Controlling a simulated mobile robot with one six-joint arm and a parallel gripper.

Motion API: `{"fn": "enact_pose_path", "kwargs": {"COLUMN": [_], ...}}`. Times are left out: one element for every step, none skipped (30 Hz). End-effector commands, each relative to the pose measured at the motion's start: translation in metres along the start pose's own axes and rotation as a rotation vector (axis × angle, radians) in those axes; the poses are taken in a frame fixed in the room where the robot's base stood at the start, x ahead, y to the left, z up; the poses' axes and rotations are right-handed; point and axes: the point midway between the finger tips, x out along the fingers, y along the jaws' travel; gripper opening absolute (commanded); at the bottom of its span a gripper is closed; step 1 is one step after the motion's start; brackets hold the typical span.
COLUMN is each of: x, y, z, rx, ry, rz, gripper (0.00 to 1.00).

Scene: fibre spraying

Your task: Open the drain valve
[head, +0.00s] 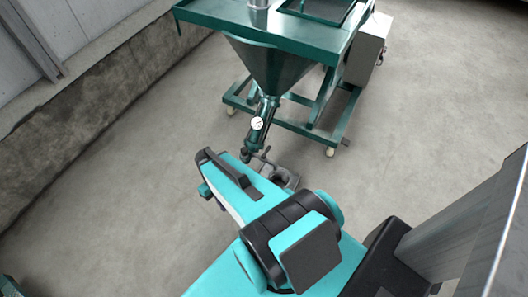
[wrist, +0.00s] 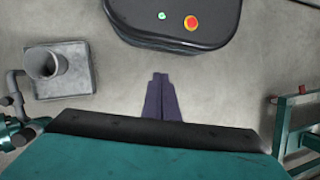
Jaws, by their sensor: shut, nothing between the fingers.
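The green machine has a cone hopper (head: 268,65) that narrows into a dark outlet pipe (head: 260,133) with a round white gauge (head: 257,123). The drain valve seems to be the small fitting at the pipe's lower end (head: 247,154); its handle is too small to read. In the wrist view, teal and dark pipe parts (wrist: 12,128) show at the left edge, cut off by the frame. My gripper (wrist: 160,76) is shut and empty, pointing at bare floor, to the right of these parts and apart from them. My arm partly hides the floor below the pipe in the head view.
A grey metal box with an upright open cup (wrist: 46,66) stands on the floor near the pipe, partly hidden in the head view (head: 284,178). The machine's green frame (wrist: 285,130) stands at right in the wrist view. A low wall (head: 100,115) runs along the left.

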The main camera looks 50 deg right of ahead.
Motion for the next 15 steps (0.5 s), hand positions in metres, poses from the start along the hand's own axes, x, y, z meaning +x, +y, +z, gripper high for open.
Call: {"fn": "enact_pose_path", "kwargs": {"x": [0.009,0.009,0.010,0.010,0.010,0.010,0.011,0.010,0.010,0.010,0.010,0.010,0.009,0.009,0.009], "y": [0.011,0.017,0.023,0.029,0.034,0.042,0.047,0.053,0.061,0.067,0.073,0.081,0.088,0.094,0.103], "z": [-0.015,-0.020,-0.027,-0.033,-0.038,-0.044,-0.049,-0.054,-0.060,-0.065,-0.069,-0.075,-0.079,-0.083,-0.088], "rx": [-0.002,-0.007,-0.012,-0.016,-0.020,-0.026,-0.030,-0.034,-0.040,-0.043,-0.048,-0.053,-0.058,-0.061,-0.067], "ry": [0.020,0.031,0.045,0.055,0.066,0.081,0.091,0.102,0.117,0.128,0.139,0.154,0.165,0.176,0.192], "rz": [-0.009,-0.014,-0.021,-0.026,-0.030,-0.035,-0.039,-0.042,-0.047,-0.050,-0.053,-0.056,-0.057,-0.059,-0.061], "gripper": [0.00,0.00,0.00,0.00,0.00,0.00,0.00,0.00,0.00,0.00,0.00,0.00,0.00,0.00,0.00]}}
